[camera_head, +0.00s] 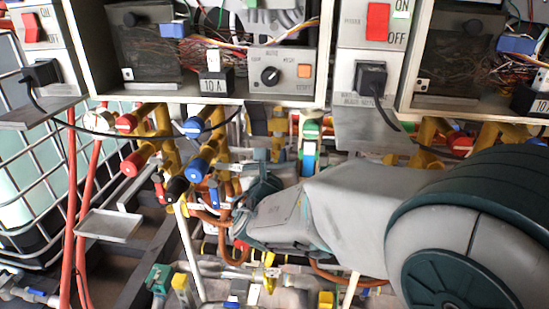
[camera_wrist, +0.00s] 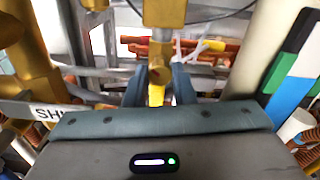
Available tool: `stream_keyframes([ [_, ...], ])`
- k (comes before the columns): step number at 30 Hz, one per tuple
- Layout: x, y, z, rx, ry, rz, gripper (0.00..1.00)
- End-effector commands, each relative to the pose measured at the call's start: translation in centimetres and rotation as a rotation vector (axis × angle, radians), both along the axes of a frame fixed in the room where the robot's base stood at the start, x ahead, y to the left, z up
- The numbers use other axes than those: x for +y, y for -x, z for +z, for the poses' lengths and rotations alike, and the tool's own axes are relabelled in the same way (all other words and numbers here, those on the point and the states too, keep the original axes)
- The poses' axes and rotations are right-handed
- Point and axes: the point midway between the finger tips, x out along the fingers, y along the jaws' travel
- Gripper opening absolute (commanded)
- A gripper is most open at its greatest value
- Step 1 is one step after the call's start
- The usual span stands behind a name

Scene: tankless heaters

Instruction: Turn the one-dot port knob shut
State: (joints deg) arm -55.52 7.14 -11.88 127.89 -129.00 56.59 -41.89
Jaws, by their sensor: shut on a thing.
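In the wrist view, a yellow knob-like piece (camera_wrist: 157,92) hangs below a thick yellow fitting (camera_wrist: 164,12). My gripper (camera_wrist: 159,84) has one finger on each side of this piece and is shut on it. No dots show on it, so I cannot tell whether it is the one-dot port knob. In the head view, my gripper (camera_head: 262,182) is below the heater boxes, beside the yellow pipework (camera_head: 262,122). Its hold is hidden there by my own arm.
Left of my gripper are red (camera_head: 136,162), blue (camera_head: 196,170) and black (camera_head: 177,188) capped valves, close together. A striped green, white and blue part (camera_wrist: 296,65) stands at right in the wrist view. A small metal tray (camera_head: 108,226) sits at lower left.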

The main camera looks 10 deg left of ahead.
Motion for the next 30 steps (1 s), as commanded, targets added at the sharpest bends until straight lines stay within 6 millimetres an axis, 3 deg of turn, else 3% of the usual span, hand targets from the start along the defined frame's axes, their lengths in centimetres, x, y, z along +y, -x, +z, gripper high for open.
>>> stream_keyframes([
  [8,-0.03,0.03,-0.38,0.003,-0.068,0.001,0.0],
  [30,-0.08,0.04,-0.3,0.028,-0.501,0.001,0.0],
])
